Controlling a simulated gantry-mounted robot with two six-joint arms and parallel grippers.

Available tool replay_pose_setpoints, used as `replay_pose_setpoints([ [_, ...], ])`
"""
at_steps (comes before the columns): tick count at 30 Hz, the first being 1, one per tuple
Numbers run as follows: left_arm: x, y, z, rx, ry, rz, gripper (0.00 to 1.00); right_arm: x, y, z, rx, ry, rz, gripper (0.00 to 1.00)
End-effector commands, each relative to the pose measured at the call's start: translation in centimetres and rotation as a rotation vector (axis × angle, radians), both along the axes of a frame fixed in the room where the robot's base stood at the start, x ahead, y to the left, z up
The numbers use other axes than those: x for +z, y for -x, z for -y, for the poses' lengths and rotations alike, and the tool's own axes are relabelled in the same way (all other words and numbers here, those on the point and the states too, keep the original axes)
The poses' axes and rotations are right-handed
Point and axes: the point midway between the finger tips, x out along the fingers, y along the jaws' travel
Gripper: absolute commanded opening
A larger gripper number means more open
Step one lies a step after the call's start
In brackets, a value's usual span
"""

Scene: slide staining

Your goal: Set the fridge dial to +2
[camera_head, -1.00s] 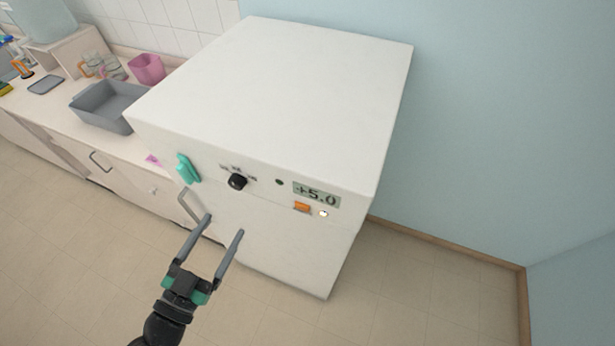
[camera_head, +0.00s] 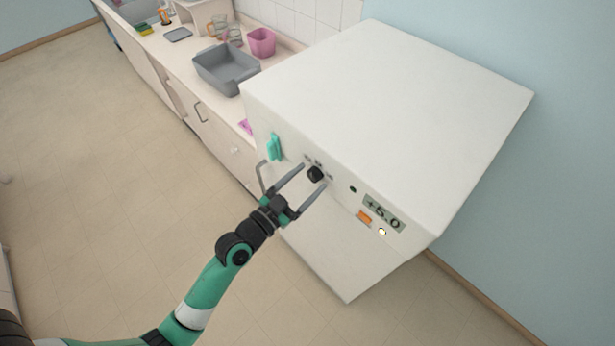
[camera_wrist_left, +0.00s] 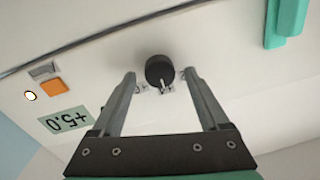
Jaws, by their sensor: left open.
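The white fridge (camera_head: 390,90) has a black round dial (camera_head: 316,174) on its front panel. The dial also shows in the left wrist view (camera_wrist_left: 159,70), with a pale pointer and small markings beside it that are too small to read. The display (camera_head: 384,213) reads +5.0; it appears upside down in the left wrist view (camera_wrist_left: 66,122). My left gripper (camera_head: 314,177) is open and empty, its two fingers pointing at the panel. In the wrist view the dial lies between and just beyond the fingertips; whether they touch the panel, I cannot tell. My right gripper is not in view.
An orange switch (camera_head: 364,217) and a white round light (camera_head: 382,231) sit below the display. A teal handle (camera_head: 274,147) is left of the dial. A counter with a grey tub (camera_head: 228,72) and pink container (camera_head: 261,42) adjoins the fridge. The floor in front is clear.

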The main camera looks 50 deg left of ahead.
Motion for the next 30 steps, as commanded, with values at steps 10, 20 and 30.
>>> replay_pose_setpoints([
  [10,-0.03,-0.21,0.01,0.0,0.0,0.0,0.63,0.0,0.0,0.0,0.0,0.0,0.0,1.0],
  [20,-0.01,-0.19,0.0,0.0,0.0,0.0,0.04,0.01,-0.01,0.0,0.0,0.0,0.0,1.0],
  [30,0.03,-0.19,-0.01,-0.001,0.023,0.0,0.0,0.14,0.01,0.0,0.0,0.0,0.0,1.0],
])
